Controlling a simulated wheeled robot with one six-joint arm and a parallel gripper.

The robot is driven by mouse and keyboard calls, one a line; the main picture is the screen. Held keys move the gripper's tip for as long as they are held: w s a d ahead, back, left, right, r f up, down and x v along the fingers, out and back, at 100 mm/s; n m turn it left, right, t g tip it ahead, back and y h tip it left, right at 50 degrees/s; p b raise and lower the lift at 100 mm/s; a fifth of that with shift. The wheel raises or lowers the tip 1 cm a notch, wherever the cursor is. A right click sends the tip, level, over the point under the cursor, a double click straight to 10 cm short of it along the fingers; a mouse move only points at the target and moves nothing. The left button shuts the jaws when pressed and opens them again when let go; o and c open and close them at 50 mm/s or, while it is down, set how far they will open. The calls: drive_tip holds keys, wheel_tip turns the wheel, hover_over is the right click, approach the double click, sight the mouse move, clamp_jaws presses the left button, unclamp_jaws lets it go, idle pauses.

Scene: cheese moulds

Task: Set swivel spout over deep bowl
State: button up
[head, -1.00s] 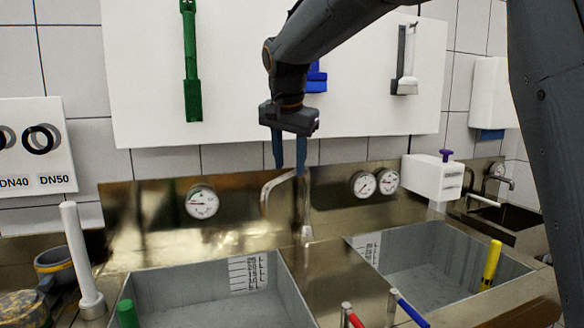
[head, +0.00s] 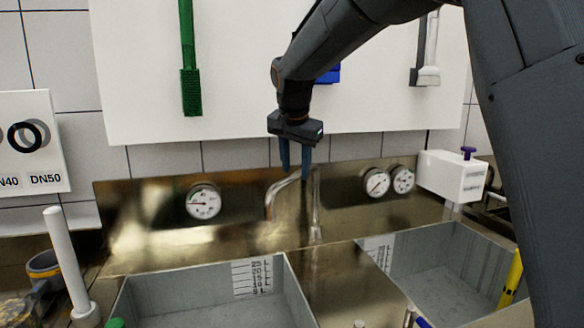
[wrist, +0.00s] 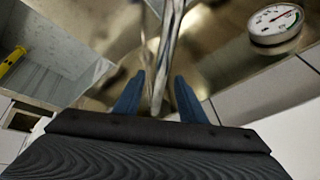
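The metal swivel spout (head: 270,203) rises from the deck between two grey bowls and bends toward the left bowl (head: 215,297). The right bowl (head: 440,275) is partly hidden by my arm. Both have litre scales; I cannot tell which is deeper. My gripper (head: 295,174) points down at the top of the spout, its blue fingers apart. In the wrist view, a shiny spout tube (wrist: 168,50) runs between the open fingers (wrist: 157,97). I cannot tell whether they touch it.
A steel splashback with dial gauges (head: 204,202) stands close behind the spout. A white upright rod (head: 68,260) stands left of the left bowl. A white box with a purple knob (head: 452,176) is at the right. A yellow handle (head: 511,280) leans in the right bowl.

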drive_tip(key=shift+w+f, duration=0.25)
drive_tip(key=shift+f, duration=0.4)
